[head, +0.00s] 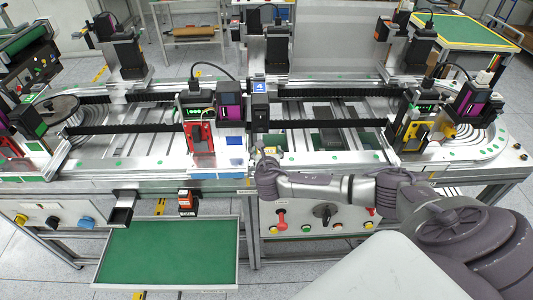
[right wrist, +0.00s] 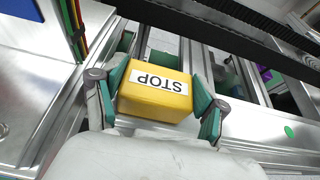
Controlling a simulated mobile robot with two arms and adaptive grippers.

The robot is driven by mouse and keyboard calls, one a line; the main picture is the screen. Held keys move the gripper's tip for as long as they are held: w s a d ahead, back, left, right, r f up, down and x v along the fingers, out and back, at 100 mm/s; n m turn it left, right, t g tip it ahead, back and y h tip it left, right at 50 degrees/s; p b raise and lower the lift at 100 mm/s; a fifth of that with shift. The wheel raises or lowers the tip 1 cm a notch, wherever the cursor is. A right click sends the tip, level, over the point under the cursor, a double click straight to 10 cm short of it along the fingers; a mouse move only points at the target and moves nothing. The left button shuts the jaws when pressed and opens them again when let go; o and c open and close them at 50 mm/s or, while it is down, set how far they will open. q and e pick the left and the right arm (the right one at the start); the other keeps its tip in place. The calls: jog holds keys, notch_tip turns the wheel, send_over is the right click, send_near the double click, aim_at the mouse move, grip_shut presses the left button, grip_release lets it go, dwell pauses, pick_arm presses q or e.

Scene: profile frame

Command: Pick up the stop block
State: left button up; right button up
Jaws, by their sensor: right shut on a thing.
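The stop block (right wrist: 156,92) is a yellow box with a white label reading STOP, seen upside down in the right wrist view. My right gripper (right wrist: 158,102) is shut on it, with a green-padded finger against each side. In the head view my right gripper (head: 264,165) is at the front edge of the conveyor station, near the middle. The block is mostly hidden there behind the gripper. My left gripper is not in view.
The conveyor station (head: 120,172) spans the view, with black belts and upright device posts close around the gripper. A green tray (head: 168,254) sits low at the front left. A control panel (head: 318,217) with knobs is below the gripper.

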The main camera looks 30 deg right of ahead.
jog(key=shift+r, duration=0.25)
jog(key=s+a+b, duration=0.3)
jog(key=s+a, duration=0.6)
jog(key=s, duration=0.6)
jog(key=shift+s+a+r+b, duration=0.15)
jog(key=shift+a+r+b, duration=0.05)
jog(key=shift+r+b, duration=0.25)
